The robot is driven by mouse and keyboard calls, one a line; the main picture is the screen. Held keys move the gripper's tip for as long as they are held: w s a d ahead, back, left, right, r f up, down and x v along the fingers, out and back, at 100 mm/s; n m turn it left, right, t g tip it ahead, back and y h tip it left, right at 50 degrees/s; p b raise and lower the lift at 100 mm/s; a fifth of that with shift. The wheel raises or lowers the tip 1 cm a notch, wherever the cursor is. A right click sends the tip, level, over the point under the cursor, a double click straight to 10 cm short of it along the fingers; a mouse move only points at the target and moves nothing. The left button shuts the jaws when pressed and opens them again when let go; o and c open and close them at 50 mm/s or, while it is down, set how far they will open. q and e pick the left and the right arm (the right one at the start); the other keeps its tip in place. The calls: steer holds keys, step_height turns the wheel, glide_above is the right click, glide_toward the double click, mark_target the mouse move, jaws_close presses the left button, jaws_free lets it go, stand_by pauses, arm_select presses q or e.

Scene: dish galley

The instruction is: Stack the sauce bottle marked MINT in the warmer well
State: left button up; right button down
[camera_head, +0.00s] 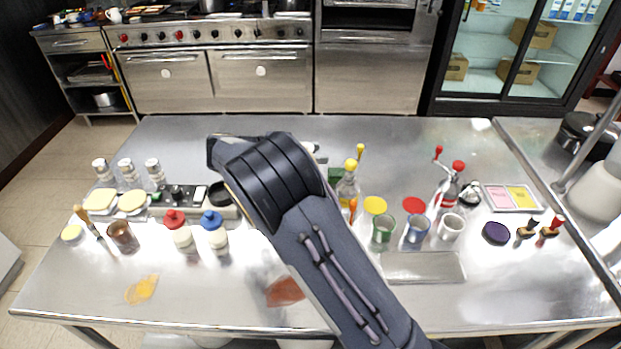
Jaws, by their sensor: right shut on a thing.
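My right arm reaches in from the bottom right, and its dark end with the right gripper (222,162) is over the middle-left of the steel table. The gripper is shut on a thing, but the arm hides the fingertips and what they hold. Two squeeze bottles stand to its left: a red-capped bottle (181,236) and a blue-capped bottle (217,238). I cannot read a MINT mark on either. A dark round opening (221,194) beside a panel with knobs (182,194) may be the warmer well; the arm partly covers it. My left gripper is not in view.
Shakers (128,172), bread-like pieces (132,202) and a brown cup (122,236) stand at left. Oil bottles (348,190), coloured cups (417,231) and a shallow steel tray (424,267) are at right. The front left has free room around an orange spill (142,289).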

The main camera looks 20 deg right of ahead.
steer(key=shift+f, duration=2.6)
steer(key=shift+f, duration=0.35)
steer(key=c, duration=0.9)
jaws_free()
